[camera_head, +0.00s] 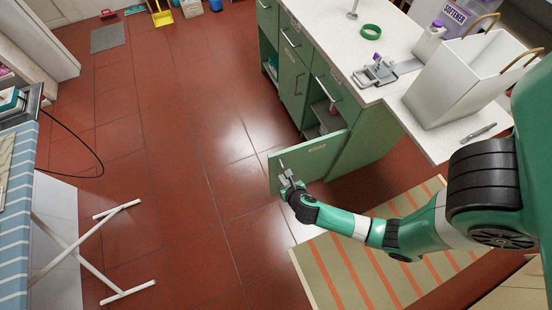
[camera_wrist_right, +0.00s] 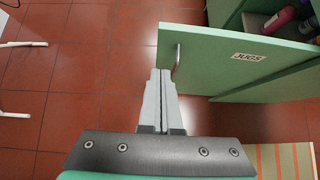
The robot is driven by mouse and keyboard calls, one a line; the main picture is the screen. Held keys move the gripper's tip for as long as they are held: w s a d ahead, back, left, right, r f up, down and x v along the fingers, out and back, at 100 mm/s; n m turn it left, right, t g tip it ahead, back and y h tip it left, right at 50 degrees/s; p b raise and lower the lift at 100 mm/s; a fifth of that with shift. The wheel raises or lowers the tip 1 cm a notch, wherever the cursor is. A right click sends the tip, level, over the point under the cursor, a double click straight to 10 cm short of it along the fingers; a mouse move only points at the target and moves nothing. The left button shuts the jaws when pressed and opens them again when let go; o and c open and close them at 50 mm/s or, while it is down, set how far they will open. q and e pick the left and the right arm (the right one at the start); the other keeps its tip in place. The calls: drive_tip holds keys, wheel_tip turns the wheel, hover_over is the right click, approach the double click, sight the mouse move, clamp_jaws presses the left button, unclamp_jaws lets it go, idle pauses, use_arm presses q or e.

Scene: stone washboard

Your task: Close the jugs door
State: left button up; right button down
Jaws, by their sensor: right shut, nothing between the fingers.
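The jugs door (camera_head: 325,158) is a green cabinet panel at the lower end of the green counter, and it stands swung open into the room. In the right wrist view the door (camera_wrist_right: 220,68) shows its "JUGS" label (camera_wrist_right: 249,57) and a metal handle (camera_wrist_right: 177,58) near its free edge. My right gripper (camera_head: 286,176) is shut and empty at the free edge of the door, close to the handle. Its fingertips (camera_wrist_right: 161,76) appear right beside the handle; I cannot tell whether they touch. My left gripper is not in view.
The open cabinet holds bottles (camera_wrist_right: 278,20). A striped rug (camera_head: 345,270) lies below. The red tile floor (camera_head: 160,150) left of the door is clear.

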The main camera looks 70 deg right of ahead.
wheel_tip(320, 180, down, 3)
drive_tip(key=s, duration=0.2)
drive_tip(key=b, duration=0.7)
approach(273, 162)
drive_tip(key=x, duration=0.5)
drive_tip(key=shift+a+f, duration=0.1)
drive_tip(key=shift+f, duration=0.3)
drive_tip(key=shift+w+d, duration=0.2)
drive_tip(key=shift+d, duration=0.1)
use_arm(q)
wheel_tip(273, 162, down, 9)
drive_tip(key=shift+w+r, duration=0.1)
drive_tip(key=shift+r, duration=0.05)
use_arm(e)
drive_tip(key=shift+r, duration=0.1)
